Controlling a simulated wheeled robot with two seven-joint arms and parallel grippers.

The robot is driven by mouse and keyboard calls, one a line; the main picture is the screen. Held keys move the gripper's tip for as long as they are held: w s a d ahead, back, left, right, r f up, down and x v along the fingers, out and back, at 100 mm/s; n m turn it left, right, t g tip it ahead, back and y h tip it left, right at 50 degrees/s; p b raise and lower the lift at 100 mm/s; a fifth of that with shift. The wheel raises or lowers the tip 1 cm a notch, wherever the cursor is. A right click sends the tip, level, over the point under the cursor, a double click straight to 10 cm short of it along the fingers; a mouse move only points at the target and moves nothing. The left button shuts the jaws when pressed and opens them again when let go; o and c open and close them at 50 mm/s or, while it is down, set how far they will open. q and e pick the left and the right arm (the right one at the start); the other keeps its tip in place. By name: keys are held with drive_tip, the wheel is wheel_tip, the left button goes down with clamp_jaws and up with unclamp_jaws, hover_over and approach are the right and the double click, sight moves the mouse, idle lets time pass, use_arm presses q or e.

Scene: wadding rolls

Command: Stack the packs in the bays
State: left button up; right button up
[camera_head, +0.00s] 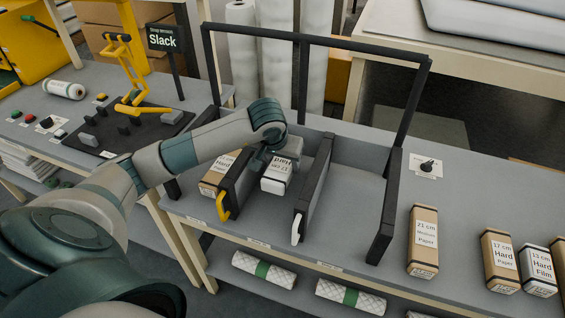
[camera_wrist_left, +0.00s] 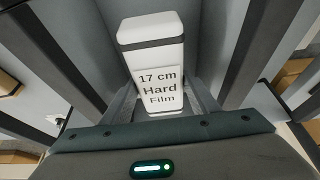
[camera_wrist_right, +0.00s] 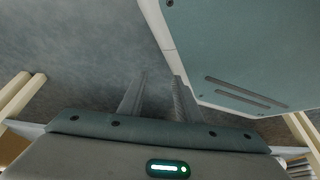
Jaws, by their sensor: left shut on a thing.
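My left gripper (camera_head: 272,152) is shut on a white pack (camera_head: 276,178) in the middle bay, between the divider with a yellow end (camera_head: 232,190) and the one with a white end (camera_head: 314,190). The left wrist view shows this pack (camera_wrist_left: 150,45) labelled "17 cm Hard Film" between the fingers (camera_wrist_left: 165,100). I cannot tell whether it touches the bay floor. A brown pack (camera_head: 213,180) lies in the left bay, partly hidden. The right bay (camera_head: 350,190) is empty. Packs labelled "21 cm Medium Paper" (camera_head: 423,240), "17 cm Hard Paper" (camera_head: 499,260) and "13 cm Hard Film" (camera_head: 537,272) lie at the right. My right gripper (camera_wrist_right: 160,80) is open and empty.
A dark frame (camera_head: 360,50) rises around the bays. A "Slack" sign (camera_head: 163,38) and a yellow device (camera_head: 125,75) stand at the left. A small knob (camera_head: 427,165) sits right of the bays. Wrapped rolls (camera_head: 350,297) lie on the shelf below.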

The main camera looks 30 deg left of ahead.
use_arm(q)
drive_tip(key=shift+f, duration=0.1)
use_arm(e)
drive_tip(key=shift+w, duration=0.1)
